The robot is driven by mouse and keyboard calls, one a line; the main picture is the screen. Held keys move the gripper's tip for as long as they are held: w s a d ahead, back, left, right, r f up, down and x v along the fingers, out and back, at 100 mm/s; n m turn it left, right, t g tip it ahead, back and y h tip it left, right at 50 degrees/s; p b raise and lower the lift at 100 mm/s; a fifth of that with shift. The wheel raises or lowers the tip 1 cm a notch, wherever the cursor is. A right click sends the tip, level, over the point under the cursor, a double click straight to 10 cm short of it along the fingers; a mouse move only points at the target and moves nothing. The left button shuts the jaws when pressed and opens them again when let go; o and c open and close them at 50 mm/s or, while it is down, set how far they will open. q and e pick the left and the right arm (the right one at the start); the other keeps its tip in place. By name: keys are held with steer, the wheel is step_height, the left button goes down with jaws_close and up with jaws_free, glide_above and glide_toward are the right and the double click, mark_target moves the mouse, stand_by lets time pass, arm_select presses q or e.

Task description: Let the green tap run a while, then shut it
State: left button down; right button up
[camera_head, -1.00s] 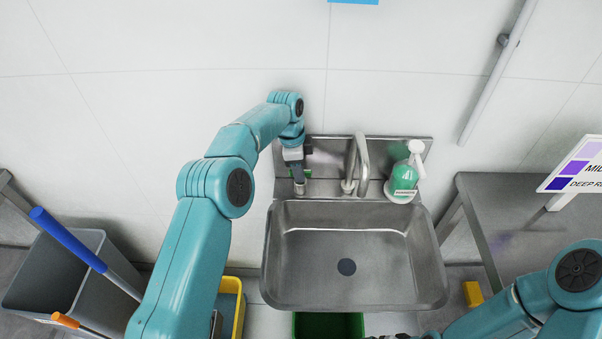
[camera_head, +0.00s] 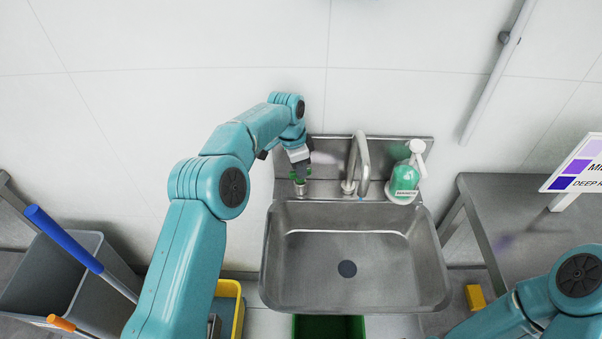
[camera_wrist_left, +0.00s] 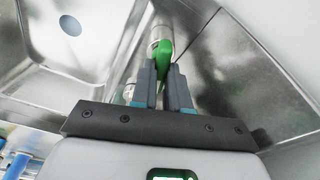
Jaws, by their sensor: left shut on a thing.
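The green tap handle (camera_head: 294,176) sits on a short metal valve at the left of the sink's back ledge. My left gripper (camera_head: 300,170) comes down on it from above. In the left wrist view the two fingers of my left gripper (camera_wrist_left: 163,75) are shut on the green handle (camera_wrist_left: 165,48), one on each side. The curved metal spout (camera_head: 362,160) stands to the right over the steel sink (camera_head: 300,285). A small bluish spot shows just under the spout's tip; I cannot tell whether it is running water. My right gripper is out of view.
A green soap bottle (camera_head: 404,178) with a white pump stands right of the spout. A steel table (camera_head: 490,205) with a sign is at the right. A grey bin (camera_head: 50,275) and a yellow container (camera_head: 238,305) are at lower left. The basin is empty.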

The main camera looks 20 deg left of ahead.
arm_select(q)
steer(key=shift+a+n, duration=0.2)
steer(key=shift+n, duration=0.2)
steer(key=shift+f, duration=0.1)
steer(key=shift+f+n+b, duration=0.1)
steer(key=shift+n+b, duration=0.25)
steer(key=shift+n, duration=0.45)
steer(key=shift+s+n+y, duration=0.1)
steer(key=shift+n+y, duration=0.2)
steer(key=shift+n, duration=1.2)
steer(key=shift+n+t+b, duration=0.3)
steer(key=shift+n+b, duration=0.15)
steer(key=shift+n, duration=0.45)
steer(key=shift+n+y, duration=0.4)
steer(key=shift+n, duration=1)
